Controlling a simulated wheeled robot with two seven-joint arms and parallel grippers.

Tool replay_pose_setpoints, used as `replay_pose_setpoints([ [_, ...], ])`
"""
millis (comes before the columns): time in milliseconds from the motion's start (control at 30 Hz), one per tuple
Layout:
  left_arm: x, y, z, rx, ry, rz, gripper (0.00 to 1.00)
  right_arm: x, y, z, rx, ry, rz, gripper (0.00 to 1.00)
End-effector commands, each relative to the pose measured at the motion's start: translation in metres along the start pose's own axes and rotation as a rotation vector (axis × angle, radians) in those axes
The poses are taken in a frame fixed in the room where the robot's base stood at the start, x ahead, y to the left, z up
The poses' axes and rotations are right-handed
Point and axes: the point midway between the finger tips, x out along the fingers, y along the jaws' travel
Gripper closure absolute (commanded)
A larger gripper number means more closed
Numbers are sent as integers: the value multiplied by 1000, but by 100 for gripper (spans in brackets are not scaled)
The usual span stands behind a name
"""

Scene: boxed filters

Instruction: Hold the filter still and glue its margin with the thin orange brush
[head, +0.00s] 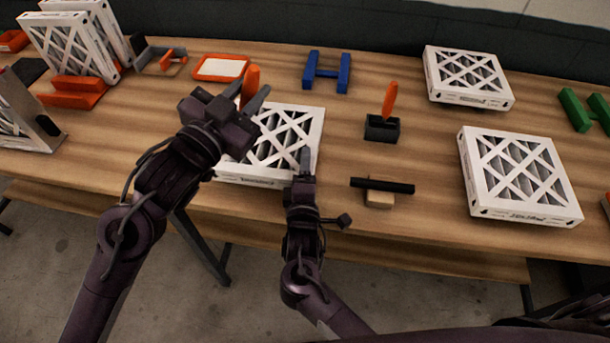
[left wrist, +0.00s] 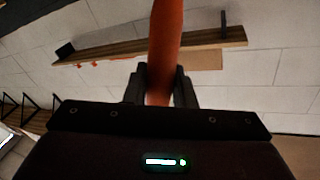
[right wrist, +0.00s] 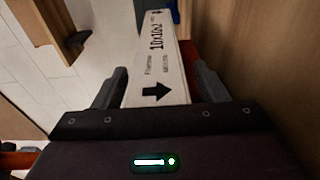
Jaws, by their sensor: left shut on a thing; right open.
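A white-framed filter (head: 312,133) with a lattice face lies flat near the table's front edge, partly hidden by both my arms. My left gripper (head: 257,98) is shut on an orange-handled brush (head: 251,80) above the filter's far left part; the handle also shows between the fingers in the left wrist view (left wrist: 164,45). The brush's tip is hidden. My right gripper (head: 306,160) is open at the filter's near right side. In the right wrist view, the filter's printed side wall (right wrist: 160,65) lies between its spread fingers; I cannot tell whether they touch it.
An orange tray (head: 198,75) with a white surface lies behind the filter. A black holder (head: 382,129) carries another orange handle (head: 390,98). A black bar (head: 400,186) on a tan block, a blue stand (head: 327,74) and two other filters (head: 478,209) (head: 443,96) sit to the right.

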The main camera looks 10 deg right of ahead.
Motion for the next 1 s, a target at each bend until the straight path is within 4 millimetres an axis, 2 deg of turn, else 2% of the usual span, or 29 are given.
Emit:
replay_pose_setpoints([
  [200,0,0,0,0,0,0,100,0,0,0,0,0,0,34],
  [600,0,0,0,0,0,0,100,0,0,0,0,0,0,84],
  [1000,0,0,0,0,0,0,100,0,0,0,0,0,0,84],
])
